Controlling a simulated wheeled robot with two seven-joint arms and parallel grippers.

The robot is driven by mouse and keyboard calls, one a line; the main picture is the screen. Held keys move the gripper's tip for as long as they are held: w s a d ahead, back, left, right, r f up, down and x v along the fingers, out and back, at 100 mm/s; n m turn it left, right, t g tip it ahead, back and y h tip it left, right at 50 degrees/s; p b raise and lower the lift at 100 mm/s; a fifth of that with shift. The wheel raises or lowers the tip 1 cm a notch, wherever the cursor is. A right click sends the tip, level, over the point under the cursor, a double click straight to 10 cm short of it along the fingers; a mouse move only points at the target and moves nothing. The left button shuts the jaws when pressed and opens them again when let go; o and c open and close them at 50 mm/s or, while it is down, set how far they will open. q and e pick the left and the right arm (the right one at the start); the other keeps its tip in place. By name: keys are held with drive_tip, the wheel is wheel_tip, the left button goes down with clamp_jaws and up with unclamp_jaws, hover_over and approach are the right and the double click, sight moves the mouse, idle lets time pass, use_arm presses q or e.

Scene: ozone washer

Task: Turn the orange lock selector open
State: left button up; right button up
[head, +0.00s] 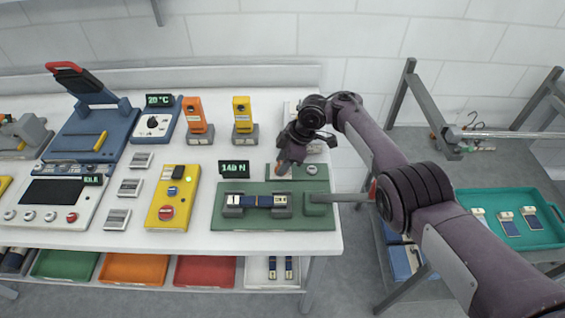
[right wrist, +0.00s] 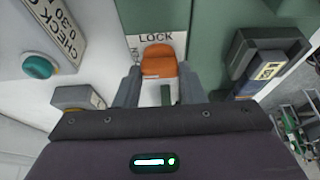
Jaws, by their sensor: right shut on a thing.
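The orange lock selector (right wrist: 158,60) lies below a white LOCK label (right wrist: 156,38) in the right wrist view. In the head view the orange selector (head: 283,168) shows just under my right gripper (head: 291,157), on a grey plate at the back of the green fixture (head: 225,222). My right gripper (right wrist: 160,76) is shut on the selector, with one finger on each side of it. My left gripper is in neither view.
A display reading about 140 N (head: 234,169) stands left of the selector. A clamped blue-banded piece (head: 257,202) sits on the fixture. A teal button (right wrist: 38,67) shows left. A teal tray (head: 527,243) stands right.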

drive_tip(key=o, duration=1)
drive_tip(key=v, duration=0.8)
drive_tip(key=shift+p, duration=0.4)
drive_tip(key=shift+f, duration=0.1)
